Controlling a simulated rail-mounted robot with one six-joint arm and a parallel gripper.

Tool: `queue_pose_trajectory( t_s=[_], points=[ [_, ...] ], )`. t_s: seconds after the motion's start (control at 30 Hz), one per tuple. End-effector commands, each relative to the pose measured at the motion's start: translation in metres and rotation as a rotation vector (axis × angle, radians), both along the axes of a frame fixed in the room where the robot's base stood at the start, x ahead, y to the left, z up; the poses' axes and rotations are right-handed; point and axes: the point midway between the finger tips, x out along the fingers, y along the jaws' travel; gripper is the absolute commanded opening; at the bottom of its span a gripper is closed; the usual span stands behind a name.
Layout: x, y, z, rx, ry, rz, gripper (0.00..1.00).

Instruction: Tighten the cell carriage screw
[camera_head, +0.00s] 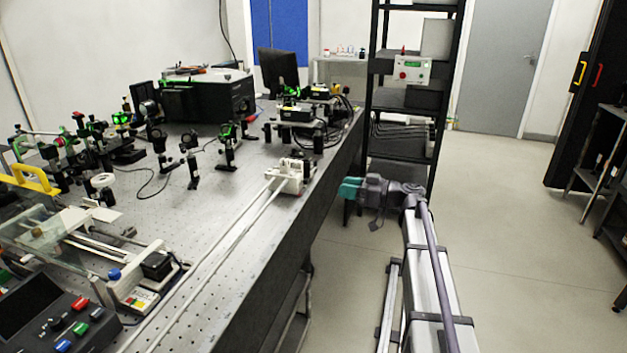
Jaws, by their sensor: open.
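My gripper (349,188), teal at its end, is beside the bench's right edge, at the end of my grey arm. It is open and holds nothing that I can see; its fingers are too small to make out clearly. A white block (288,180) sits on the bench (225,215), at the far end of two long pale rods, left of my gripper and apart from it. I cannot tell whether this block is the cell carriage. Another rod assembly with a clear cover (45,235) stands at the left. The carriage screw is too small to pick out in this view.
Several optical mounts (228,150) and a black instrument (205,97) crowd the bench's back. A control box with coloured buttons (62,325) is at the front left. A black rack (405,155) stands just behind my gripper. The floor (510,240) to the right is clear.

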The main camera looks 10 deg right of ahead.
Motion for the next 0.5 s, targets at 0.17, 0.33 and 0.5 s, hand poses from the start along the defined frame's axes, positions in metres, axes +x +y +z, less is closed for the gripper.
queue_pose_trajectory(
  t_s=[0.17, 0.33, 0.5],
  points=[
    [0.001, 0.004, -0.001, -0.014, -0.019, 0.002, 0.43],
    [0.014, 0.027, -0.001, -0.015, -0.017, 0.005, 0.43],
    [0.035, 0.063, -0.001, -0.014, -0.016, 0.005, 0.43]
  ],
)
